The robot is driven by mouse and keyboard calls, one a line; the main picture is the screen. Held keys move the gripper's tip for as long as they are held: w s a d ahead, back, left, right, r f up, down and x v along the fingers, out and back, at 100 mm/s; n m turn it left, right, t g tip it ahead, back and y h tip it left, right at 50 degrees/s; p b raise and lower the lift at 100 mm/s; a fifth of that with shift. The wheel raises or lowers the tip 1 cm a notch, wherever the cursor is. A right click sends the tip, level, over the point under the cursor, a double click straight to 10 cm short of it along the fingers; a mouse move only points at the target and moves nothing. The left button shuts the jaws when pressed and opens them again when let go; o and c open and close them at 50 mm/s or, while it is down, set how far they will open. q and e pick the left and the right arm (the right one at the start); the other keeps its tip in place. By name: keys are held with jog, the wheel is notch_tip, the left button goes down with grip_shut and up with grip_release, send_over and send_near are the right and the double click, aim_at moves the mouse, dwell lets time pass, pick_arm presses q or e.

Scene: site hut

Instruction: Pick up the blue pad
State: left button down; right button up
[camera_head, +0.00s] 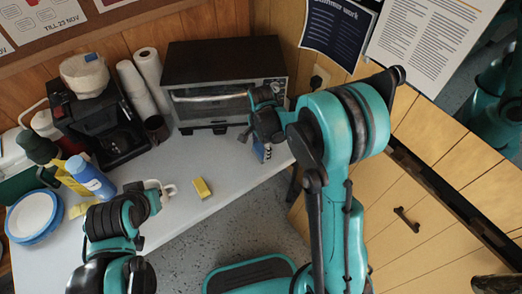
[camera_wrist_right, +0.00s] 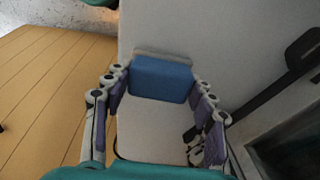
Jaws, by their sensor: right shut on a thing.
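The blue pad (camera_wrist_right: 162,78) is between the fingers of my right gripper (camera_wrist_right: 160,88) in the right wrist view. It has a thin pale grey layer along its far edge. The purple-lined fingers stand on either side of it, and the gripper is shut on it. In the head view my right gripper (camera_head: 262,132) is at the right end of the grey table, in front of the toaster oven. A small part of the blue pad (camera_head: 261,152) shows below it. My left arm is over the table's front left; its fingers cannot be made out.
The toaster oven (camera_head: 222,84) stands at the back of the table (camera_head: 222,160). A yellow sponge (camera_head: 201,188) and a white mug (camera_head: 168,190) lie near the front. A coffee machine (camera_head: 105,125), bottles and blue-rimmed plates (camera_head: 34,216) crowd the left. Wooden drawers are at right.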

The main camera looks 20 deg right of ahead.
jog(key=s+d+r+p, duration=0.4)
jog(key=d+r, duration=0.4)
jog(key=d, duration=0.2)
jog(key=shift+s+d, duration=0.3)
jog(key=shift+s, duration=0.1)
